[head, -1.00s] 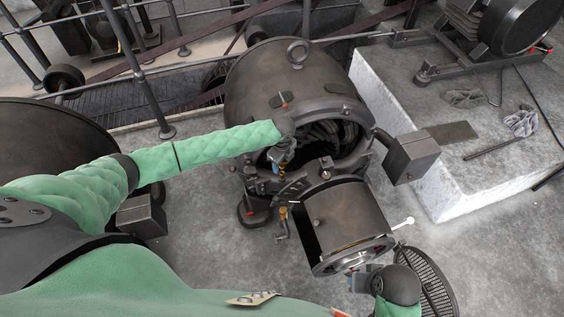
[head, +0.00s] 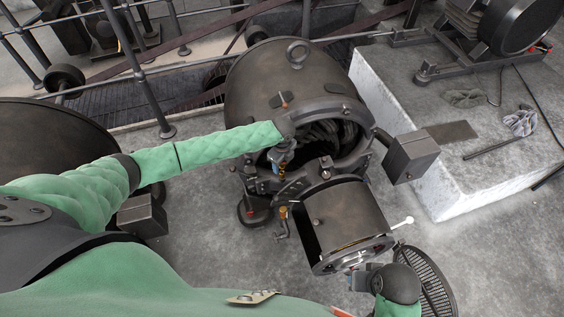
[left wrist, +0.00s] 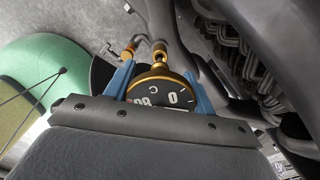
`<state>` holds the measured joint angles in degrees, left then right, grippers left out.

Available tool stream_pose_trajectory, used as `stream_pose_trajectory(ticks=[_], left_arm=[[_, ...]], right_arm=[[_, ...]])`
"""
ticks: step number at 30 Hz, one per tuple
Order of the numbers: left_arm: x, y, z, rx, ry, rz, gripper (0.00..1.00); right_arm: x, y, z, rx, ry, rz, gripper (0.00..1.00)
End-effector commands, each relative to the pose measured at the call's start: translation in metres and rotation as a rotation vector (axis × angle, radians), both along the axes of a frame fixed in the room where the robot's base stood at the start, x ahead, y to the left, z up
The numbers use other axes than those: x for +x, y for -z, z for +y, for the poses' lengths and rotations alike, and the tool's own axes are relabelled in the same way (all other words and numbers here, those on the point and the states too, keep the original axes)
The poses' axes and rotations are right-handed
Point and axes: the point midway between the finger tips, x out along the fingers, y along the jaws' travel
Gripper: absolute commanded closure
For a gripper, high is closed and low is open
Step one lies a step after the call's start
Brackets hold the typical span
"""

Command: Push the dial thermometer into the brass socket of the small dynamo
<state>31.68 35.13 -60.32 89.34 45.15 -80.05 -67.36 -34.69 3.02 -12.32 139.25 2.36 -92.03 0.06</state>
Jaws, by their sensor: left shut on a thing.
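My left gripper (head: 279,160) reaches in at the open end of the dynamo (head: 260,85). In the left wrist view its blue fingers (left wrist: 160,84) are shut on the dial thermometer (left wrist: 160,97), a black round dial with white figures and a brass rim. A brass fitting (left wrist: 159,48), seemingly the socket, shows just beyond the rim, in line with it. I cannot tell whether the stem is inside it. The thermometer is hard to make out in the head view. My right gripper (head: 359,281) is at the lower right, beside the small front cylinder; its fingers are too small to judge.
The small cylinder (head: 345,213) juts out in front of the dynamo. A grey box (head: 411,157) sticks out to its right. A pipe with another brass part (left wrist: 130,48) lies close left of the fitting. A pale plinth (head: 455,185) stands at right; railings (head: 135,65) stand behind.

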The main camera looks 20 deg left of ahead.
Motion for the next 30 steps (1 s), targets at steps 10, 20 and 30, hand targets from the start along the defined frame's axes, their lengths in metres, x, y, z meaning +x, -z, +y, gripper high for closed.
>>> stream_pose_trajectory(ticks=[10,20,30], left_arm=[[0.0,0.007,0.0,0.0,0.0,0.0,0.73],[0.0,0.014,0.0,0.0,0.0,0.0,0.73],[0.0,0.021,0.0,0.0,0.0,0.0,0.73]], right_arm=[[0.0,0.002,0.0,0.0,0.0,0.0,0.64],[0.0,0.004,0.0,0.0,0.0,0.0,0.64],[0.0,0.007,0.0,0.0,0.0,0.0,0.64]])
